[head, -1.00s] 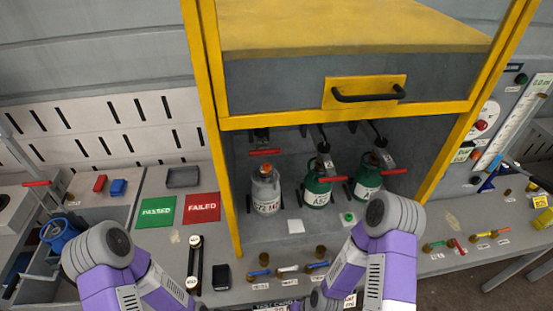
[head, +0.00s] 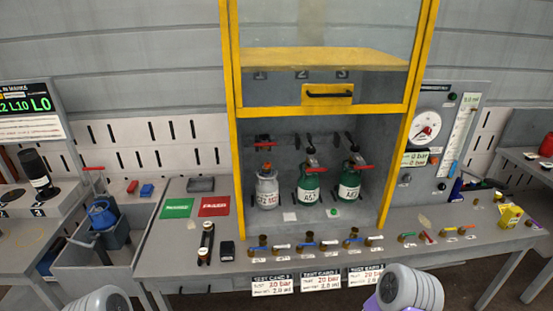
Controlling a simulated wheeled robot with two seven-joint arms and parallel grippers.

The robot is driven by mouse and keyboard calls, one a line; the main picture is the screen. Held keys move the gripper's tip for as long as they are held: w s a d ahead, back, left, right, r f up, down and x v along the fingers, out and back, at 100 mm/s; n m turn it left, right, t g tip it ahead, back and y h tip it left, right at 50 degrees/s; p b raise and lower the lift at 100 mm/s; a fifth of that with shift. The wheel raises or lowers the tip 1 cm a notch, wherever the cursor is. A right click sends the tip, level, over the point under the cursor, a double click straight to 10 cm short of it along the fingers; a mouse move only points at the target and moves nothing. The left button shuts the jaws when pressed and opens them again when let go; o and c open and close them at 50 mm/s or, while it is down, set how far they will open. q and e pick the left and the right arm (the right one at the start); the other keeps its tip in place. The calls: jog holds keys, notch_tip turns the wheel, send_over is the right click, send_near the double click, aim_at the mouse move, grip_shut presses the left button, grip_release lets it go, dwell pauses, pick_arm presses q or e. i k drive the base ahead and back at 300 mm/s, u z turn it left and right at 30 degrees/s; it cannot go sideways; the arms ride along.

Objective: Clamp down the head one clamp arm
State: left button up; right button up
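Inside the yellow-framed cabinet, below the number 1, a grey cylinder (head: 267,188) with an orange-red top stands upright. Behind and above it is the head one clamp arm with a red handle (head: 265,145); it sits higher than the other two and looks apart from the cylinder. The green cylinder in the middle (head: 309,183) and the green cylinder on the right (head: 350,182) have dark clamps at their tops, with red handles (head: 366,169) lower down. Parts of my arms show at the bottom edge. Neither gripper can be seen.
The yellow-framed door (head: 328,94) is raised above the cylinders. A row of small valves (head: 307,242) lies along the bench front. Green PASSED (head: 177,208) and red FAILED (head: 214,206) mats are left of the cabinet. A gauge panel (head: 430,130) stands at the right.

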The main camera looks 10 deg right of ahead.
aim_at(264, 145)
jog(key=u, duration=0.65)
jog(key=i, duration=0.95)
jog(key=z, duration=0.5)
